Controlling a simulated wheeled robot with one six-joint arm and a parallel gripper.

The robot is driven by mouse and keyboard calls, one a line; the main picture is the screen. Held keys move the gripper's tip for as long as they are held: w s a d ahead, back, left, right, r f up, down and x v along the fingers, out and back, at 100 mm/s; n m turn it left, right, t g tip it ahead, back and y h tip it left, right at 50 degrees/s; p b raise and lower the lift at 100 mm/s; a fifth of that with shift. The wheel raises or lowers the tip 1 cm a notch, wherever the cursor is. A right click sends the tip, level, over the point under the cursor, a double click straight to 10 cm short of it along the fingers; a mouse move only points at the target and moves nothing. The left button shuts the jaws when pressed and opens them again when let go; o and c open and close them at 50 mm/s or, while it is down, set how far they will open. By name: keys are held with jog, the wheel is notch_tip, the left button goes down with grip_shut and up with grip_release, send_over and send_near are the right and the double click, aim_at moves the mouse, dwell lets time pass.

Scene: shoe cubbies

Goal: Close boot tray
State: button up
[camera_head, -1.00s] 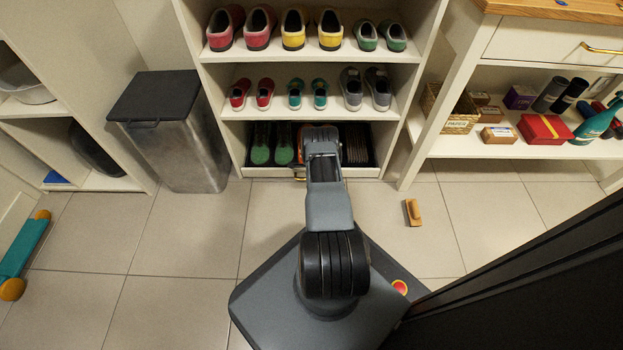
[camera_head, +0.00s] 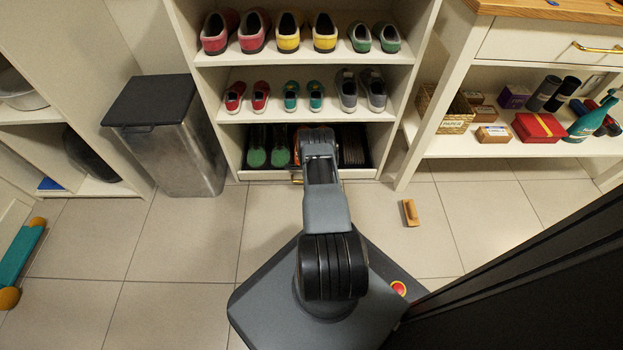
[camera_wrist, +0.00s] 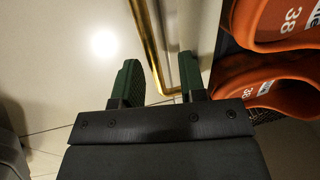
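The boot tray (camera_head: 360,173) is the low white-fronted drawer at the bottom of the shoe cubby, with green boots (camera_head: 257,157) and dark footwear in it. Its front sits at or close to the cubby's base; any small gap is hard to tell. My arm hides its middle. A bit of its brass handle (camera_head: 296,179) shows beside my arm. In the wrist view, the handle (camera_wrist: 152,45) passes between the fingers of my open gripper (camera_wrist: 160,80); contact is not clear. Orange boots (camera_wrist: 265,85) marked 38 lie to the right in the wrist view.
A metal bin (camera_head: 175,140) stands left of the cubby. A wooden brush-like block (camera_head: 410,213) lies on the floor to the right. A bench with a basket (camera_head: 455,115) and boxes is at the right. A teal and orange object (camera_head: 20,260) lies far left. Floor around my base is mostly clear.

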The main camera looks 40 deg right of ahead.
notch_tip(320, 180, up, 14)
jog(key=s+a+p, duration=0.1)
jog(key=p, duration=0.5)
jog(key=shift+s+a+f+p, duration=0.2)
jog(key=shift+s+a+p, duration=0.15)
jog(key=shift+s+p, duration=0.05)
jog(key=shift+s+a, duration=0.1)
